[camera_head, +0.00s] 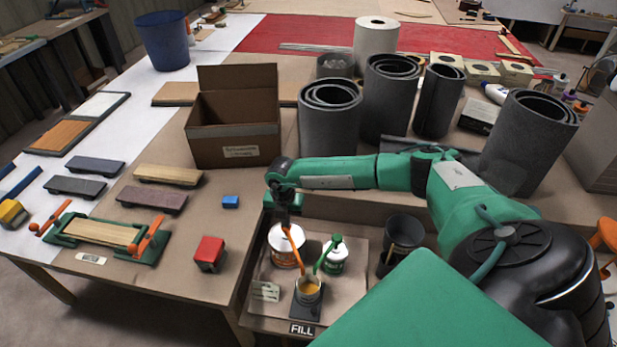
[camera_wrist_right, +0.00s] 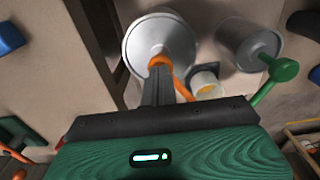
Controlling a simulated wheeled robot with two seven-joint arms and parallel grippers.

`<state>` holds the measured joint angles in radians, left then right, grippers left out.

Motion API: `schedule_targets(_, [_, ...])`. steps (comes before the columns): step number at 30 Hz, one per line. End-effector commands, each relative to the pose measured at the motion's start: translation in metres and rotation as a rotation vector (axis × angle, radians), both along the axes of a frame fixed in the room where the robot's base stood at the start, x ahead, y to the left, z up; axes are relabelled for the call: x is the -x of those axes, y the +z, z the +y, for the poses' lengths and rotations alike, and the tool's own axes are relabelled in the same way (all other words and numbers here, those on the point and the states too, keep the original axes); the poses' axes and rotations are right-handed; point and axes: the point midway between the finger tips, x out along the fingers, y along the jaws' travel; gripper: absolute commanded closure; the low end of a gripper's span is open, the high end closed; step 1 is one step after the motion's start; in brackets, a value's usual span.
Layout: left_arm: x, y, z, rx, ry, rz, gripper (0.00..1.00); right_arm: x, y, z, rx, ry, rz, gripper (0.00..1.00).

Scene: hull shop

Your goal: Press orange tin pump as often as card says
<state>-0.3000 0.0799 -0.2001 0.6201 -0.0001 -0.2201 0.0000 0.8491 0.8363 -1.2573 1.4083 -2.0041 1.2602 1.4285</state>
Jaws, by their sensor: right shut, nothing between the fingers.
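The orange tin (camera_head: 286,250) is a pale can with an orange pump and spout, standing on a board on the low table. Its orange pump head (camera_wrist_right: 159,61) is at my right fingertips in the wrist view. My right gripper (camera_head: 285,212) is shut and empty, pointing down directly over that pump; I cannot tell whether it touches. A tin with a green pump (camera_head: 334,258) stands to its right. Both spouts lead towards a cup (camera_head: 308,290) holding amber liquid, behind a FILL label (camera_head: 302,329). The card (camera_head: 266,291) lies left of the cup; its writing is too small to read.
A dark pot (camera_head: 404,236) stands right of the tins. A cardboard box (camera_head: 233,130) and grey rolls (camera_head: 330,120) stand behind my right arm. A red block (camera_head: 210,252) and blue block (camera_head: 230,202) lie on the table at left.

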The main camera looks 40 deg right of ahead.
Motion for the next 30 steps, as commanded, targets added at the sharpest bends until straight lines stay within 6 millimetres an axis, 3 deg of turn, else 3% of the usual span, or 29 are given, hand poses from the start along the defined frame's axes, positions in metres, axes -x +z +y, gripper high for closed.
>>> schedule_targets(7, [0.0, 0.003, 0.0, 0.0, 0.0, 0.0, 0.59, 0.002, 0.001, 0.001, 0.0, 0.001, 0.006, 1.0])
schedule_targets(20, [0.0, 0.021, 0.0, 0.0, 0.0, 0.0, 0.59, 0.002, 0.027, 0.0, 0.0, 0.001, 0.004, 1.0])
schedule_targets(30, [0.0, 0.021, 0.0, 0.0, 0.0, 0.0, 0.59, 0.001, 0.027, 0.0, 0.0, 0.0, 0.003, 1.0])
